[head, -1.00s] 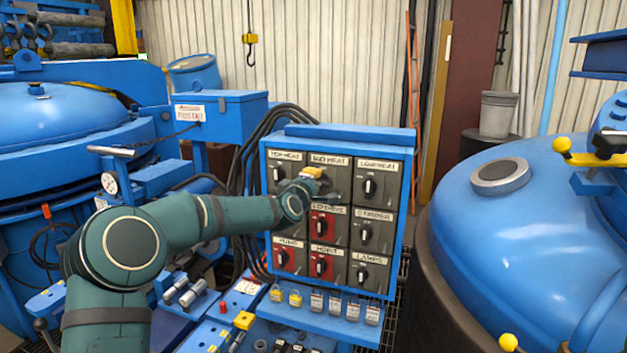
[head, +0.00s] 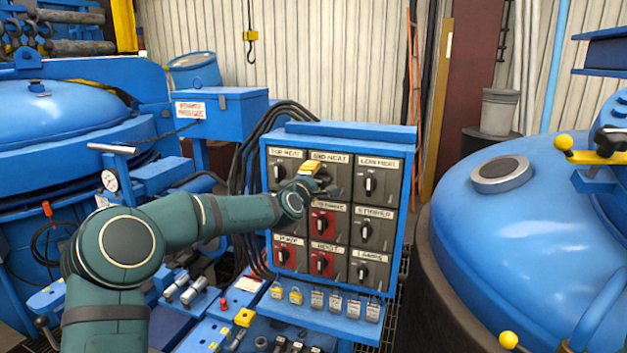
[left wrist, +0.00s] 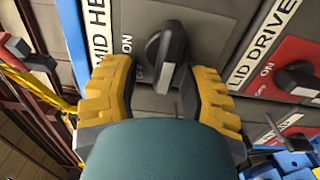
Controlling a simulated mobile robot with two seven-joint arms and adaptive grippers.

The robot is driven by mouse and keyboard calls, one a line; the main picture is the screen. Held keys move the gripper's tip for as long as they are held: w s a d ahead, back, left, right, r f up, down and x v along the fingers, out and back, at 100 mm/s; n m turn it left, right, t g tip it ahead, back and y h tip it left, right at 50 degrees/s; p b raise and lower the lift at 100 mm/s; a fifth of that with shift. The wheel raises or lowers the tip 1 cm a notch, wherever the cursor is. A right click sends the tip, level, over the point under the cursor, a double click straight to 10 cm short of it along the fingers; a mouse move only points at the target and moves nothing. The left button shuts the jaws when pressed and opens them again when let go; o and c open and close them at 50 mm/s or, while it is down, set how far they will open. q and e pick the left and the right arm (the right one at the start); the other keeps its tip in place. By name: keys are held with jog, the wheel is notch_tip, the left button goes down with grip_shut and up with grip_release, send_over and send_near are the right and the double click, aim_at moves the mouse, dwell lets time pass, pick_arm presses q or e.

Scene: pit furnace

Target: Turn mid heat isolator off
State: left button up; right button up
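The mid heat isolator (head: 334,174) is a grey switch plate at the top middle of the panel, largely hidden by my left gripper (head: 315,171) in the head view. In the left wrist view its black rotary handle (left wrist: 167,52) stands between the two yellow fingers of my left gripper (left wrist: 158,80). The fingers are apart, one on each side of the handle, with a gap showing at the left finger. I cannot tell whether the right finger touches it. ON and partly hidden OFF marks sit left of the handle. A pale stripe marks its lower end. My right gripper is not in view.
The low heat isolator (head: 377,182) is right of it and top heat (head: 281,177) left. The red lid drive isolator (left wrist: 299,75) is close beside. Padlocks (head: 334,303) hang below the panel. A large blue vessel (head: 520,230) stands at the right.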

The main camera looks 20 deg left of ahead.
pick_arm(q)
jog(key=shift+s+f, duration=0.1)
jog(key=s, duration=1.2)
jog(key=shift+a, duration=0.2)
jog(key=s+d+f+m+g+h, duration=0.1)
jog(key=s+d+f+m+g, duration=0.25)
jog(key=f, duration=0.55)
jog(key=s+d+f+m+g+h, duration=0.1)
jog(key=s+d+f+m+g, duration=0.2)
jog(key=f, duration=0.7)
jog(key=s+d+f+m+g+h, duration=0.1)
jog(key=s+d+f, duration=0.25)
jog(key=f, duration=0.55)
jog(key=s+d+f+m+g, duration=0.2)
jog(key=s+f+m+g, duration=0.2)
jog(key=s+f, duration=0.4)
jog(key=s+d+f+m+g, duration=0.3)
jog(key=s+f, duration=0.6)
jog(key=s, duration=0.5)
jog(key=shift+s+d+m+g, duration=0.25)
jog(key=shift+m+g, duration=0.6)
